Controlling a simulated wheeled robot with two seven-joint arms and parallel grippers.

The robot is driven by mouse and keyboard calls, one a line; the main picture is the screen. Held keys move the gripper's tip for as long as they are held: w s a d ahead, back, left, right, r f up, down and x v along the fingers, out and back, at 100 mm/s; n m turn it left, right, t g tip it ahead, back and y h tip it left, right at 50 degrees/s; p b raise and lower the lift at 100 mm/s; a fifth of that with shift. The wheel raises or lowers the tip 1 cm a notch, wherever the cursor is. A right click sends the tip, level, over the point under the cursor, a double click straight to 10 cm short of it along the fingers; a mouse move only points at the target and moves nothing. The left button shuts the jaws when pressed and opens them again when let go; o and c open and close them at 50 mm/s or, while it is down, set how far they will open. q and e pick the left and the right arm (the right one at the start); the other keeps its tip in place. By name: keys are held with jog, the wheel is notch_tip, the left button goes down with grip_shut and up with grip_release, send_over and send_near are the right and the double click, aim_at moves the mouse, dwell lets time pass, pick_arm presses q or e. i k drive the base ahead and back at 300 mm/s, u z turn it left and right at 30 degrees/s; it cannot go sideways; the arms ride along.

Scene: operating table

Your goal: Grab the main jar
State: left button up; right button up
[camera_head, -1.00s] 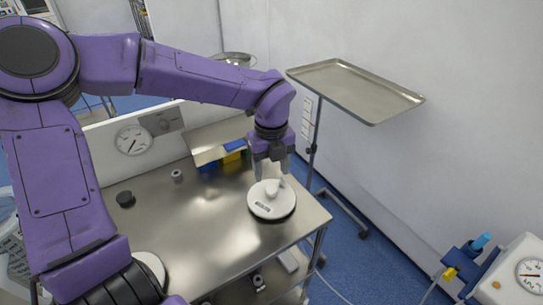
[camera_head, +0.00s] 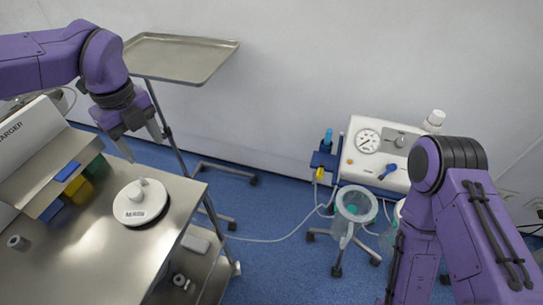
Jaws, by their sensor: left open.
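A clear jar (camera_head: 352,212) with a pale rim and a green part inside stands below the white gauge unit (camera_head: 375,150), to the right of the table. A second clear jar (camera_head: 390,238) is partly hidden behind my right arm. I cannot tell from the labels which one is the main jar. My left gripper (camera_head: 146,151) is open and empty, above and behind the white pot. My right arm enters at the right; its gripper is out of view.
The metal table (camera_head: 85,255) has a small grey ring (camera_head: 17,243) and coloured boxes (camera_head: 72,190) at its left. A raised metal tray (camera_head: 180,57) on a stand is at the back. A hose crosses the blue floor (camera_head: 275,220), which is mostly clear between table and unit.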

aim_at(355, 205)
jog(key=z, duration=0.9)
